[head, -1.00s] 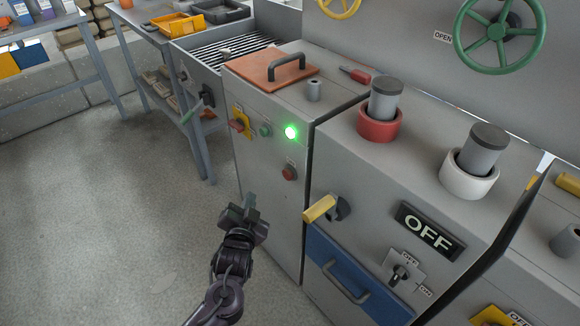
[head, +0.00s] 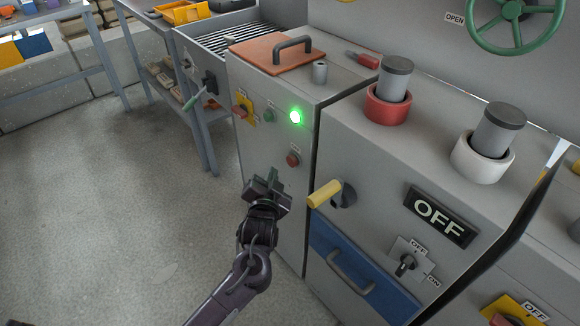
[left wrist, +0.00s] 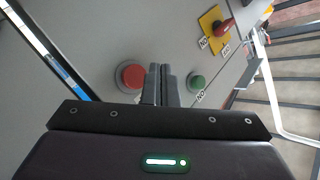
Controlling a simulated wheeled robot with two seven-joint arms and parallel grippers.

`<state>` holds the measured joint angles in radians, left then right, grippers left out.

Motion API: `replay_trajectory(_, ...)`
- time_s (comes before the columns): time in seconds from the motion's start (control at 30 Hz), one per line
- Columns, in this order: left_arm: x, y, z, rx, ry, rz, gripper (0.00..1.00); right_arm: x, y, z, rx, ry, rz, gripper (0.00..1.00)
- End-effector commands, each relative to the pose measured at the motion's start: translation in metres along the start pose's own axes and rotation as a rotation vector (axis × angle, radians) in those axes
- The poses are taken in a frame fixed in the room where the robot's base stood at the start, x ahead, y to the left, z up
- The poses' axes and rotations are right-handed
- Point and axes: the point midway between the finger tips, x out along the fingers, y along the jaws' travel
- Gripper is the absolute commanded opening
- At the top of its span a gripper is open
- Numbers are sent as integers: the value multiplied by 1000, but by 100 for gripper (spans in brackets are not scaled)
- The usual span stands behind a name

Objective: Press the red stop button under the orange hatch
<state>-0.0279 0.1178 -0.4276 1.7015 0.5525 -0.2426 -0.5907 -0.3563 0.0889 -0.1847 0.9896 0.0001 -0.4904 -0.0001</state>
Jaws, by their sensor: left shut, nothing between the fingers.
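The orange hatch (head: 277,53) with its dark handle lies flat on top of the grey cabinet. Below it on the front face is the round red button (head: 293,160), under the lit green lamp (head: 296,116). The red button also shows in the left wrist view (left wrist: 131,76), just left of the fingertips. My left gripper (head: 268,179) is shut and empty, in front of the cabinet face, lower and to the left of the red button in the head view. Whether it touches the face cannot be told. My right gripper is not in view.
A small green button (left wrist: 196,82) and a red switch on a yellow plate (head: 242,108) share the cabinet face. A yellow-handled lever (head: 325,194) juts out to the right, above a blue drawer (head: 355,270). The floor at left is clear.

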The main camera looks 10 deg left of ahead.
Motion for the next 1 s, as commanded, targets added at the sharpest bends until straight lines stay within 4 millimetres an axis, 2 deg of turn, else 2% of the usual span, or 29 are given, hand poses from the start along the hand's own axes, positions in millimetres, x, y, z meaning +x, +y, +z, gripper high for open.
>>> replay_trajectory(0.1,10,7,-7,-1,0,-1,0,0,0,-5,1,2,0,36)
replay_trajectory(0.3,18,13,-13,0,0,0,0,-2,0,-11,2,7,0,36)
replay_trajectory(1.0,20,14,-14,0,0,0,0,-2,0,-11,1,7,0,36)
